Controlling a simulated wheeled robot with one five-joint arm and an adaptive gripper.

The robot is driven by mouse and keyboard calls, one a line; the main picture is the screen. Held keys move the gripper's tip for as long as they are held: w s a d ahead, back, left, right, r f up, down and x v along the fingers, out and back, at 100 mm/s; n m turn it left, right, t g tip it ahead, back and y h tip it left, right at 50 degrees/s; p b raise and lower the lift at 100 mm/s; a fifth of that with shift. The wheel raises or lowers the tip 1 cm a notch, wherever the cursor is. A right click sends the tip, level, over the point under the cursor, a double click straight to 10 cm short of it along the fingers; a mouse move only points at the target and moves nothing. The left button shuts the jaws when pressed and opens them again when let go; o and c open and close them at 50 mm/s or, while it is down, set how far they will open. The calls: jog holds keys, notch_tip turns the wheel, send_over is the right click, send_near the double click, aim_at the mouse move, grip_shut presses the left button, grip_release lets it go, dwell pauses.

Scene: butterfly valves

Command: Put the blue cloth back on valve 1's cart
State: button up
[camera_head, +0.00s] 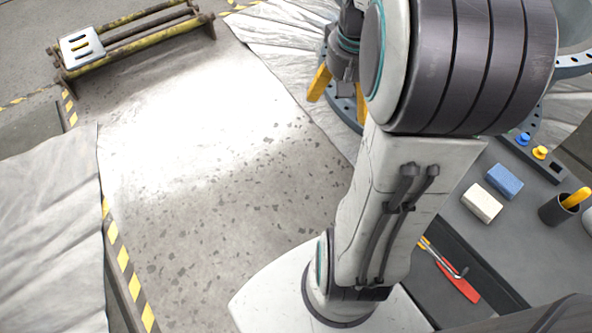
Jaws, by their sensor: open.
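A small blue folded block (504,181), which looks like the blue cloth, lies on a dark grey cart top (520,245) at the right. My gripper (337,108), with yellow-orange fingers, is at the upper middle, partly hidden behind my arm. Its fingers are apart with nothing seen between them. It is well to the left of the blue block, over a blue-grey flange rim with bolt holes. Another part of a flanged valve (575,66) shows at the upper right. No valve number is readable, so I cannot tell which cart this is.
A cream block (481,203) sits beside the blue one. A dark cup (558,209) with a yellow handle, blue and yellow knobs (540,152), and a red-handled tool (457,283) are nearby. A yellow pipe rack (135,38) stands upper left. The speckled floor (230,190) is clear.

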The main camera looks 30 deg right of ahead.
jog(key=s+a+f+n, duration=0.1)
jog(key=s+a+n, duration=0.1)
jog(key=a, duration=0.3)
jog(key=s+a+f+n, duration=0.1)
jog(key=s+a+n, duration=0.1)
jog(key=a, duration=0.4)
jog(key=s+a+f+n+t, duration=0.1)
jog(key=s+a+n, duration=0.1)
jog(key=s+a, duration=0.2)
jog(key=shift+a+f+n+y, duration=0.15)
jog(key=shift+a+n+y, duration=0.2)
jog(key=shift+a, duration=0.6)
notch_tip(320, 180, up, 18)
jog(key=t+p, duration=0.1)
jog(key=p, duration=1.5)
jog(key=shift+f, duration=0.1)
